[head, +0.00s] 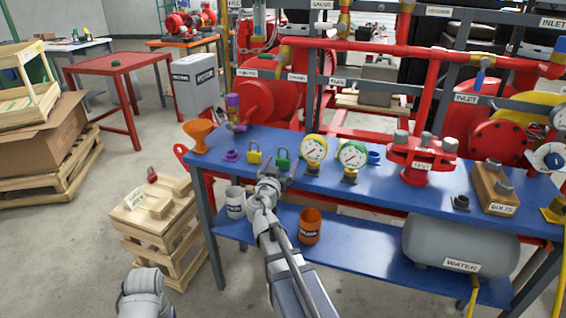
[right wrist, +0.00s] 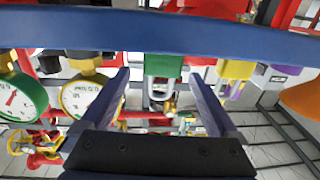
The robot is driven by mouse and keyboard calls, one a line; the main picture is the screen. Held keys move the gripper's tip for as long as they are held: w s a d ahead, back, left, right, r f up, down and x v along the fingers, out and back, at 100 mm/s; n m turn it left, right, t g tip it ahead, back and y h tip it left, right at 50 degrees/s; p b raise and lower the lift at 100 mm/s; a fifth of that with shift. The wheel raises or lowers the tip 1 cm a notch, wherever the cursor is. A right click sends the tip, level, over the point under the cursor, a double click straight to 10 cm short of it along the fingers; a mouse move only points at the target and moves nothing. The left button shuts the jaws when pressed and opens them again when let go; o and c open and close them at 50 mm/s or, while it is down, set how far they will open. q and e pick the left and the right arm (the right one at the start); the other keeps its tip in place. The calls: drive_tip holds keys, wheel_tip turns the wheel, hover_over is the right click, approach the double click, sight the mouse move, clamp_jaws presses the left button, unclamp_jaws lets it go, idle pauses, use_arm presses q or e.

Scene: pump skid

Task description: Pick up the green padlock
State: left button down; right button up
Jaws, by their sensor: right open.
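The green padlock (head: 283,160) stands upright on the blue bench, its shackle up, between a yellow padlock (head: 254,157) and a gauge. My right gripper (head: 277,171) is open at the bench's front edge, just before the green padlock. In the right wrist view, which looks upside down, the green padlock (right wrist: 163,66) shows between the two finger tips of my right gripper (right wrist: 160,82), apart from both. Its shackle hangs down in that picture. Part of my left arm shows at the bottom left of the head view; its gripper does not show.
Two round gauges (head: 314,150) stand close to the right of the green padlock on the blue bench (head: 390,195). A purple padlock (head: 232,156) and an orange funnel (head: 198,134) are to the left. Mugs and a water tank (head: 460,250) are on the lower shelf.

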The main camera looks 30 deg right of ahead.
sight(282, 160)
drive_tip(key=x, duration=0.3)
drive_tip(key=shift+w+d, duration=0.1)
drive_tip(key=shift+w, duration=0.2)
clamp_jaws()
idle(0.4)
